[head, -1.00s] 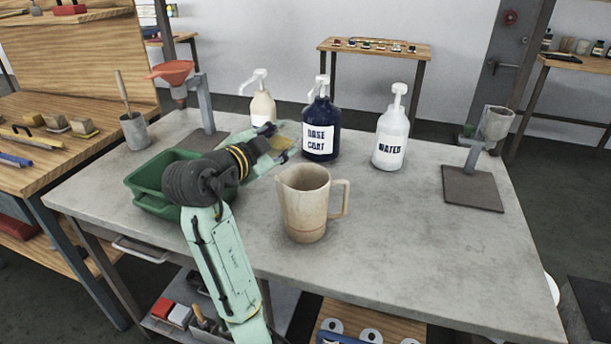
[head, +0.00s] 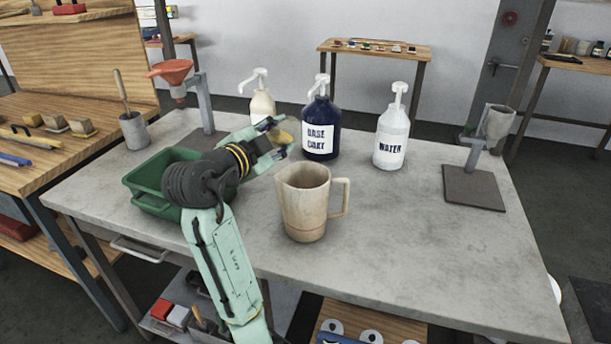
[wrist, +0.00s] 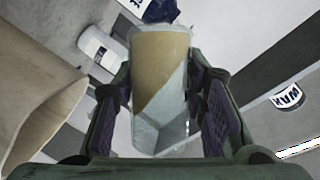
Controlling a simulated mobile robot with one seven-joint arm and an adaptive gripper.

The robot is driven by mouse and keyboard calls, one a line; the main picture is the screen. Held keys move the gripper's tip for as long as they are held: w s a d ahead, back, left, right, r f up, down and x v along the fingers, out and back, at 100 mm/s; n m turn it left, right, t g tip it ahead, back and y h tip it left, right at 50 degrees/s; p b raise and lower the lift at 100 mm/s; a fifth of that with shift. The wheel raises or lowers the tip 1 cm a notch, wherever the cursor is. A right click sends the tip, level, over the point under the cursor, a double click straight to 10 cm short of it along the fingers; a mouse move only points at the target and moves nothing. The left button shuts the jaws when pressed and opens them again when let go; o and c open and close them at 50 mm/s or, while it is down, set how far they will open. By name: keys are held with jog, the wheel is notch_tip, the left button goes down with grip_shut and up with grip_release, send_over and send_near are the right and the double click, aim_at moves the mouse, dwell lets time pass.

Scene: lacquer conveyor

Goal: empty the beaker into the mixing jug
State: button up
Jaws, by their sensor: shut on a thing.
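My gripper (head: 280,142) is shut on the beaker (head: 289,132), held above the table to the upper left of the jug in the head view. In the wrist view my gripper (wrist: 163,115) has a finger on each side of the clear beaker (wrist: 160,92). Tan liquid fills part of it, with a slanted edge, so the beaker appears tilted. The beige mixing jug (head: 305,208) stands upright on the table, handle to the right. Its side (wrist: 30,90) shows at the left of the wrist view. No stream is visible; the jug's contents are hidden.
Pump bottles labelled base coat (head: 321,130) and water (head: 391,140) stand behind the jug. A cream bottle (head: 262,105), labelled wax in the wrist view (wrist: 288,97), is partly behind my gripper. A green bin (head: 150,200) is left. The table's right front is clear.

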jog(key=shift+r, duration=0.1)
jog(key=shift+f+m+t+b, duration=0.35)
jog(key=shift+m+b, duration=0.65)
jog(key=shift+b, duration=0.65)
jog(key=shift+r+m+t+b, duration=0.45)
jog(key=shift+r+m+b, duration=0.05)
jog(key=shift+m+b, duration=0.2)
jog(key=shift+s+d+r+m+t+h+b, duration=0.3)
jog(key=shift+s+d+r+m+h+b, duration=0.15)
jog(key=shift+m+b, duration=0.3)
dwell(0.8)
jog(key=shift+s+d+f+m+h+b, duration=0.2)
jog(key=shift+m+b, duration=0.3)
jog(key=shift+b, duration=0.5)
jog(key=shift+a+f+m+h+b, duration=0.1)
jog(key=shift+f+m+b, duration=0.25)
jog(key=shift+b, duration=0.65)
jog(key=shift+r+m+t+b, duration=0.3)
jog(key=shift+m+b, duration=0.2)
jog(key=shift+b, duration=0.15)
